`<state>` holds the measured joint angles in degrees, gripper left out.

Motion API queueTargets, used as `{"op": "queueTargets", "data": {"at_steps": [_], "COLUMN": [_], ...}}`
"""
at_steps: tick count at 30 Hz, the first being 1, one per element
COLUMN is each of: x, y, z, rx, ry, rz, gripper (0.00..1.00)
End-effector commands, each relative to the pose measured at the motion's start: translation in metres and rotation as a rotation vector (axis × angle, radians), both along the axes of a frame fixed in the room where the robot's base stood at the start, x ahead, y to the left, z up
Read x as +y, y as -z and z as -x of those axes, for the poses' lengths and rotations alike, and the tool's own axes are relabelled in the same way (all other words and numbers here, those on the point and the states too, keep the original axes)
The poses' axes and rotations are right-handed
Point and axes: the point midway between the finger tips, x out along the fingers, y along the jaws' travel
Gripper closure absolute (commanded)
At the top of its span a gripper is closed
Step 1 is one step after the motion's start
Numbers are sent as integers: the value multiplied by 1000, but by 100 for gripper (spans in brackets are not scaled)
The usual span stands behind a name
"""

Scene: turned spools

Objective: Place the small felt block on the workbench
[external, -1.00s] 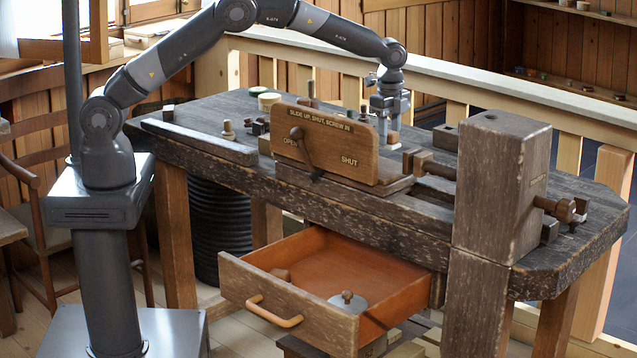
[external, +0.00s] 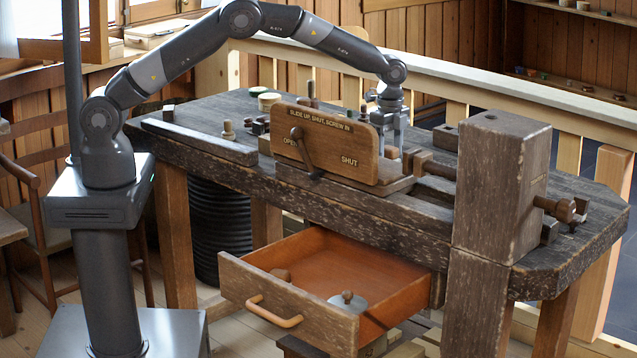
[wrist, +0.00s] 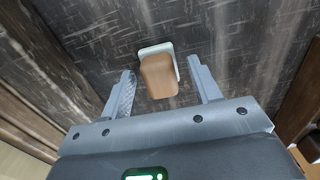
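The small felt block is a rounded wooden grip on a pale felt base, and it stands on the dark bench top in the wrist view (wrist: 158,77). The workbench (external: 230,112) is dark, worn wood. My gripper (wrist: 160,66) is open, its two fingers on either side of the block with a gap at each side. In the external view, my gripper (external: 392,137) points down behind the upright lettered board (external: 335,147).
A large wooden vise block (external: 502,185) stands to the right. The drawer (external: 290,305) is open and holds a knobbed disc (external: 347,302). Several small pieces stand on the bench near the board.

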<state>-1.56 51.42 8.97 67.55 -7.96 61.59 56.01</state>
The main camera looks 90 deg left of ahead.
Motion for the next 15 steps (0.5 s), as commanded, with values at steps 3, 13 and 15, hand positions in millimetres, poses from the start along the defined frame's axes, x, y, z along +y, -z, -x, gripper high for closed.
{"op": "queueTargets", "data": {"at_steps": [3, 13, 15], "x": [0, 0, 0], "y": [0, -24, -39], "z": [0, -1, -1], "rx": [0, -4, -5], "ry": [0, 0, -1], "rz": [0, 1, 1], "gripper": [43, 43, 43]}}
